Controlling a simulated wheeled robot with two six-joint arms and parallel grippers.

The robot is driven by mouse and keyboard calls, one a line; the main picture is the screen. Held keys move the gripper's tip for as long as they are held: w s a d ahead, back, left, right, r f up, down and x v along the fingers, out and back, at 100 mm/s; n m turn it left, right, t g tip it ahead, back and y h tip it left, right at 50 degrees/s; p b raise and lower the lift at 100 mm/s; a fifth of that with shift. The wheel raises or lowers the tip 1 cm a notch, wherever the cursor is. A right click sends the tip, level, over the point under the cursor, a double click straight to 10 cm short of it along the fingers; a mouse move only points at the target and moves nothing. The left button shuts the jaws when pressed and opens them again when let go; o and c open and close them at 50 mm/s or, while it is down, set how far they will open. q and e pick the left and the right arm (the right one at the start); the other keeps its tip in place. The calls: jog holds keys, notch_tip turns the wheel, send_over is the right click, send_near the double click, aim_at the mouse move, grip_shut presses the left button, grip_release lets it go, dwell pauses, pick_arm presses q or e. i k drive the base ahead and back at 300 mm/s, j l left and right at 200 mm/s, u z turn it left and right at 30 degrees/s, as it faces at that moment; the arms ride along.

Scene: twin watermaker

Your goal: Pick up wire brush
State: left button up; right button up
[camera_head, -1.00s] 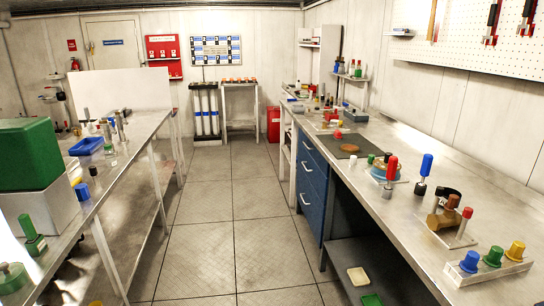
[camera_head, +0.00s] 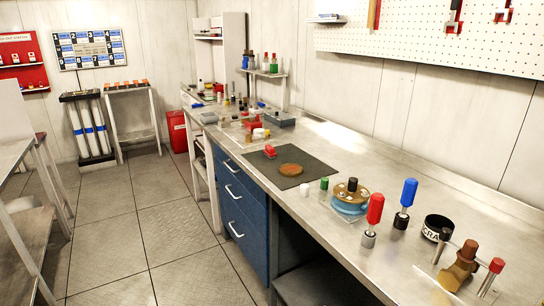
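I cannot make out a wire brush for certain. A small red item (camera_head: 270,151) lies on a dark mat (camera_head: 311,182) on the right-hand bench, beside a round brown rusty disc (camera_head: 289,170). It is too small to tell whether it is a brush. A tan handle (camera_head: 374,13) hangs on the pegboard (camera_head: 420,38), partly cut off by the top edge, so I cannot tell what tool it is. Neither of my grippers is in view.
The steel bench (camera_head: 330,228) runs along the right wall. A red-handled tool (camera_head: 374,212), a blue-handled tool (camera_head: 406,200), a brass fitting (camera_head: 460,268) and a black ring (camera_head: 437,227) stand near its front. Blue drawers (camera_head: 238,208) are below. The tiled floor (camera_head: 150,230) is clear.

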aim_at(270, 151)
jog(key=z, duration=0.35)
jog(key=i+j+z, duration=0.2)
jog(key=z, duration=0.15)
jog(key=i+j+z, duration=0.1)
jog(key=j+z, duration=0.25)
jog(key=i+j+z, duration=0.15)
jog(key=j+z, duration=0.6)
